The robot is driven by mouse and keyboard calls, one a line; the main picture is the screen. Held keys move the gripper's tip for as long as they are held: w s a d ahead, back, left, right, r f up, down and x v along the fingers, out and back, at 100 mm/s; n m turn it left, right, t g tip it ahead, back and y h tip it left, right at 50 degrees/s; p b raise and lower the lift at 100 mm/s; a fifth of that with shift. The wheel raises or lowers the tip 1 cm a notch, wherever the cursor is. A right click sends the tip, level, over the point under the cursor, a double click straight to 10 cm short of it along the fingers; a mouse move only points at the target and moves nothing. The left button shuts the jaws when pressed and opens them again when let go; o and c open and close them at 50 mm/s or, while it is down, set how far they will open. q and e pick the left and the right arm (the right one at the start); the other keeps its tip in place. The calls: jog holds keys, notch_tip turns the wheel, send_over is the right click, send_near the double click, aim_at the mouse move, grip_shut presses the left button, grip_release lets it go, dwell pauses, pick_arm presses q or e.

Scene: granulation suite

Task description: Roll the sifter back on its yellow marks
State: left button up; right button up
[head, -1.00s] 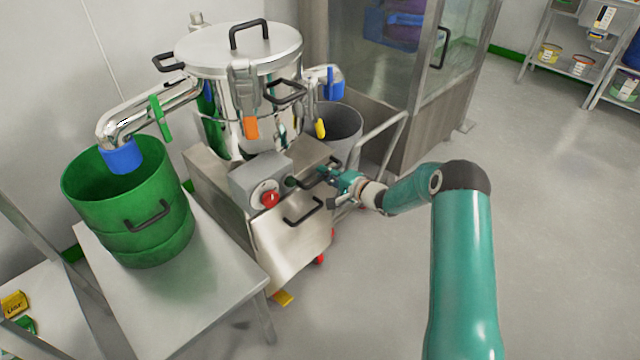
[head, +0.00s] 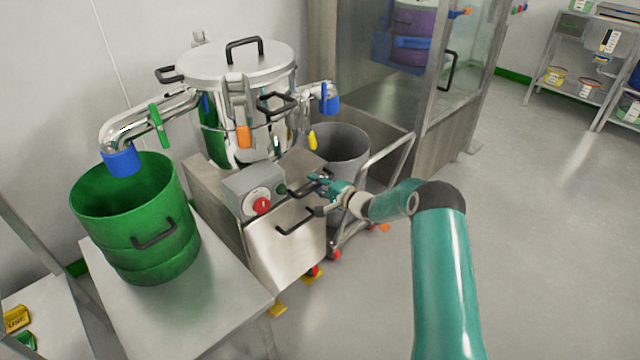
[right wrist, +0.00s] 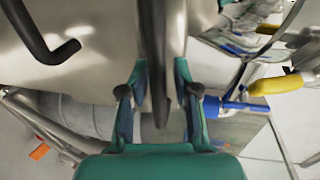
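The sifter is a steel machine with a lidded drum (head: 235,65) on a boxy base (head: 285,245); a red knob and black handles are on its front. Yellow floor marks (head: 278,309) show at the base's lower front, one of them close to a red caster (head: 314,272). My right gripper (head: 318,187) is at the upper right front handle. The far floor marks are hidden. My left gripper is not in view.
A green bin (head: 155,237) stands on a steel table (head: 215,305) at left, under the sifter's blue-ended spout (head: 122,161). A grey bin (head: 345,150) with a tubular trolley frame (head: 385,155) stands close at right, before a glazed booth (head: 455,100). Floor at right is clear.

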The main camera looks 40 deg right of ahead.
jog(key=shift+f, duration=0.1)
jog(key=shift+s, duration=0.15)
jog(key=v, duration=1.1)
jog(key=shift+s, duration=0.35)
